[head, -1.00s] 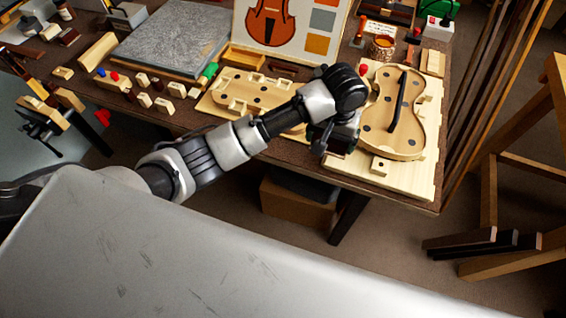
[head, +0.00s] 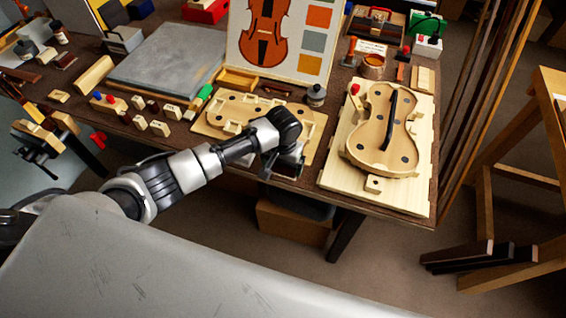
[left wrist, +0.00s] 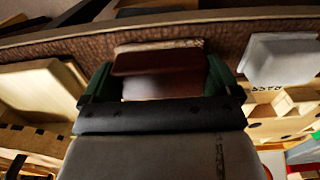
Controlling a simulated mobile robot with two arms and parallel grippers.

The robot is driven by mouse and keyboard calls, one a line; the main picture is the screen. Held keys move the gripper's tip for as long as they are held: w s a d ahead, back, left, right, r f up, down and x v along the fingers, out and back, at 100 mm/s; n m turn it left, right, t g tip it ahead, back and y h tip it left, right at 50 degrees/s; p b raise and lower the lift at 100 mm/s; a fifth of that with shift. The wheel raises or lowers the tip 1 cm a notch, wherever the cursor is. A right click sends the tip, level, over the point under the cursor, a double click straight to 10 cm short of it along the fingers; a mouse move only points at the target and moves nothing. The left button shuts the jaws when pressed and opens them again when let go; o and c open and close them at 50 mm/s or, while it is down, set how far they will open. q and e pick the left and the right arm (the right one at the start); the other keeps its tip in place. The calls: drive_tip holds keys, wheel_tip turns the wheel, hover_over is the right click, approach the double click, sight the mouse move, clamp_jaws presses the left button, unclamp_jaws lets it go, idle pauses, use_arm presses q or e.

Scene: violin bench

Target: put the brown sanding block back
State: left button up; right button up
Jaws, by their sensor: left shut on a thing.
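My left gripper (head: 284,172) hangs over the front edge of the workbench, in front of the left wooden form. In the left wrist view its dark green fingers (left wrist: 160,88) are shut on a reddish-brown block, the brown sanding block (left wrist: 158,62), which has a pale strip along its far edge. In the head view the held block is hidden by the gripper and wrist. My right gripper is not in view.
The violin body (head: 385,120) lies on a pale board (head: 338,178) at the right. The left wooden form (head: 222,115) lies behind my gripper. A grey slab (head: 160,65) and several small blocks (head: 160,128) are farther left. A dark bottle (head: 316,95) stands between the forms.

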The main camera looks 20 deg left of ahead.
use_arm(q)
drive_tip(key=shift+f, duration=0.15)
drive_tip(key=o, duration=0.6)
wheel_tip(320, 180, up, 12)
drive_tip(key=shift+r, duration=0.15)
idle(0.6)
